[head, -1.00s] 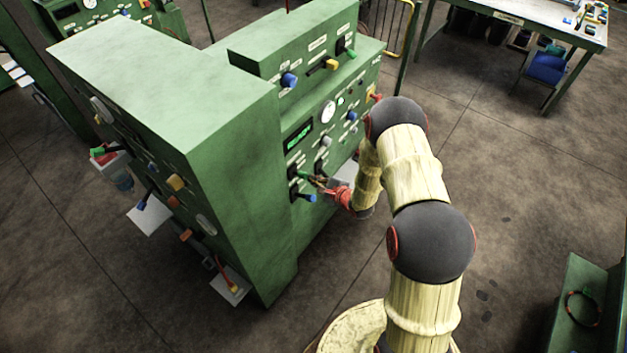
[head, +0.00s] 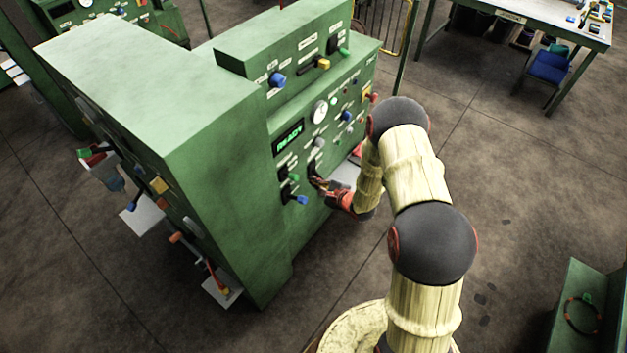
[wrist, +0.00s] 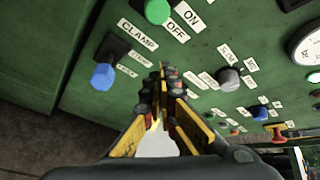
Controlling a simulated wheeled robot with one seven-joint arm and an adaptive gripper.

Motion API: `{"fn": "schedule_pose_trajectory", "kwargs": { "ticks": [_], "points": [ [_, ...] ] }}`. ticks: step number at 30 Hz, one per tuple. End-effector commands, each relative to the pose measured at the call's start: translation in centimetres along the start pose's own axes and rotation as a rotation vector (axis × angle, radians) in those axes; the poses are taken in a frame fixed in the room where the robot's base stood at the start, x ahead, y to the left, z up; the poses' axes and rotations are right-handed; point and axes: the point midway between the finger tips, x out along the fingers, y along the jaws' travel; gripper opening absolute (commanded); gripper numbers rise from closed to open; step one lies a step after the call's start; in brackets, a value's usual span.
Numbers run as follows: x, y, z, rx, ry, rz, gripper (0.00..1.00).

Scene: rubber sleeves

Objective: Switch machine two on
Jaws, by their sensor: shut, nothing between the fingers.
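The green machine (head: 165,95) stands left of my arm, with its control panel facing my gripper. I cannot read a machine number on it. A green-ended switch (head: 294,177) sits on the lower panel; in the wrist view its green knob (wrist: 157,11) is beside the ON and OFF labels. Below it is the blue-ended CLAMP lever (head: 302,200), also seen in the wrist view (wrist: 103,76). The display (head: 289,140) reads READY in green. My gripper (head: 317,183) is shut and empty, close to the panel, just right of the green switch. Its fingertips (wrist: 169,75) point at the panel; contact cannot be told.
Gauges, knobs and a red-and-yellow control (wrist: 277,133) fill the panel to the right. Levers and white plates project from the machine's left side. The floor between is open.

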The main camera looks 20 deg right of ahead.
Motion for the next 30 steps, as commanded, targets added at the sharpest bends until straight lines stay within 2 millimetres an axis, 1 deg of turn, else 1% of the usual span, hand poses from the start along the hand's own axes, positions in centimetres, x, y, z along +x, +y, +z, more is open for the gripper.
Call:
{"fn": "schedule_pose_trajectory", "kwargs": {
  "ticks": [1,6,9,13,18,30],
  "points": [
    [-1.1,-0.5,0.3,-0.001,0.0,-0.004,0.0],
    [-4.3,-0.8,0.5,0.001,0.001,-0.004,0.0],
    [-6.0,-0.9,0.6,0.001,0.001,-0.005,0.0],
    [-7.7,-1.0,0.7,0.0,0.001,-0.004,0.0],
    [-8.6,-0.9,0.8,0.0,0.0,-0.003,0.0],
    [-8.7,-0.9,0.8,0.0,0.0,-0.002,0.0]
  ]
}}
